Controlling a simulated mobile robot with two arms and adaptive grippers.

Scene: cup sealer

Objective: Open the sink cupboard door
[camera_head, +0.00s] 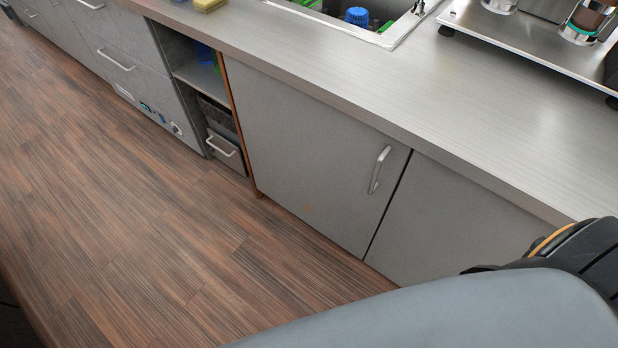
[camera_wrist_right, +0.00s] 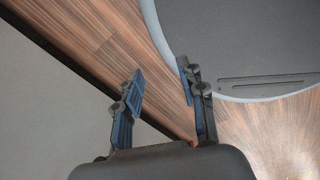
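The sink cupboard door (camera_head: 305,155) is a flat grey panel under the counter, below the sink (camera_head: 345,14). It looks shut, flush with the panel to its right. Its silver bar handle (camera_head: 379,170) stands upright near the door's right edge. My right arm crosses the lower right of the head view, but its fingertips do not show there. In the right wrist view my right gripper (camera_wrist_right: 158,85) is open, with two blue-padded fingers apart and nothing between them. The handle is not in that view. My left gripper is not in view.
Left of the door is an open shelf bay (camera_head: 205,85) with a handled bin (camera_head: 223,146) at its bottom. The counter (camera_head: 440,110) overhangs the door. The wooden floor (camera_head: 150,230) before the cupboard is clear.

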